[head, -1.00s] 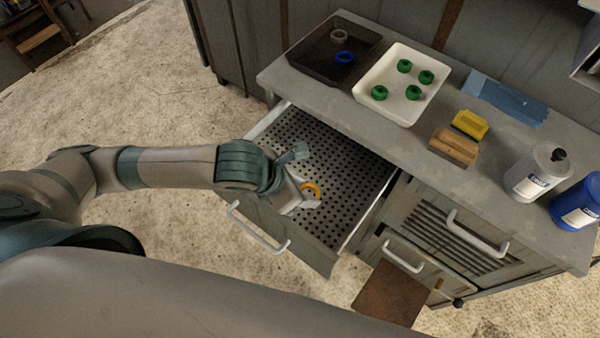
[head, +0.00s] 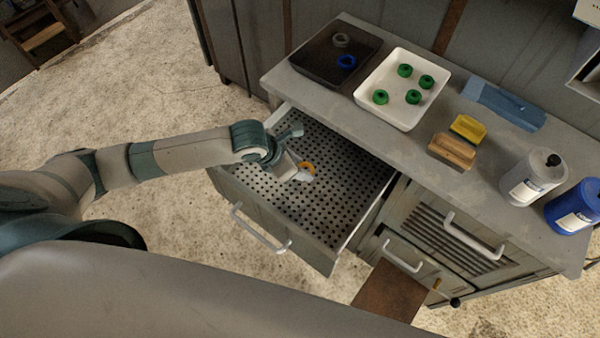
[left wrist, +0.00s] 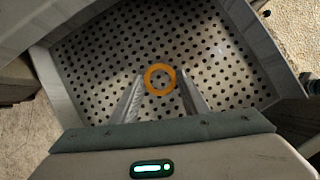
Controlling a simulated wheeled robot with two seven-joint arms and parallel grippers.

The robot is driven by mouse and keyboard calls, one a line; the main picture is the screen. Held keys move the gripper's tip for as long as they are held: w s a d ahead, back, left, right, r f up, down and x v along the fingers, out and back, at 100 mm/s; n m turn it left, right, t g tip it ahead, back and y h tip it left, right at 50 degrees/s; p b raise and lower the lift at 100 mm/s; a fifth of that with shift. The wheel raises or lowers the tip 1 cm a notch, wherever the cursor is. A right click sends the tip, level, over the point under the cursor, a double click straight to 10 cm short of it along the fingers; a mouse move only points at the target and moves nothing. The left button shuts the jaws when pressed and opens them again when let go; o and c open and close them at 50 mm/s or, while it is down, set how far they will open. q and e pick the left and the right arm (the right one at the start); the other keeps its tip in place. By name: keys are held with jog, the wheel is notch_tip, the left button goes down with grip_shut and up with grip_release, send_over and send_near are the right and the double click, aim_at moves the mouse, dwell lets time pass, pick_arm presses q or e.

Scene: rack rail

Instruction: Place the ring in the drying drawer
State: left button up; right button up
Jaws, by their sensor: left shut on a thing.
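The orange ring (head: 308,169) is held at the fingertips of my left gripper (head: 302,174), over the open drying drawer (head: 340,185). The drawer has a perforated metal floor and is pulled out from the grey cabinet. In the left wrist view the ring (left wrist: 160,64) sits between the tips of the two fingers (left wrist: 160,88), with the drawer floor (left wrist: 95,60) behind it. The gap between ring and floor cannot be told. My right gripper is not in view.
On the countertop (head: 400,150) are a dark tray (head: 318,72) with a grey and a blue ring, a white tray (head: 395,115) with several green rings, a brush (head: 453,150), a yellow sponge (head: 467,128), a blue cloth (head: 505,102) and two bottles. The drawer floor looks otherwise empty.

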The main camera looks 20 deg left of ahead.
pick_arm(q)
jog(key=shift+f, duration=0.1)
notch_tip(320, 180, down, 3)
jog(key=shift+f+p, duration=0.2)
jog(key=shift+p, duration=0.55)
jog(key=shift+f, duration=0.2)
jog(key=o, duration=1.1)
jog(key=shift+c, duration=0.2)
jog(key=b+v, duration=0.2)
jog(key=v, duration=1)
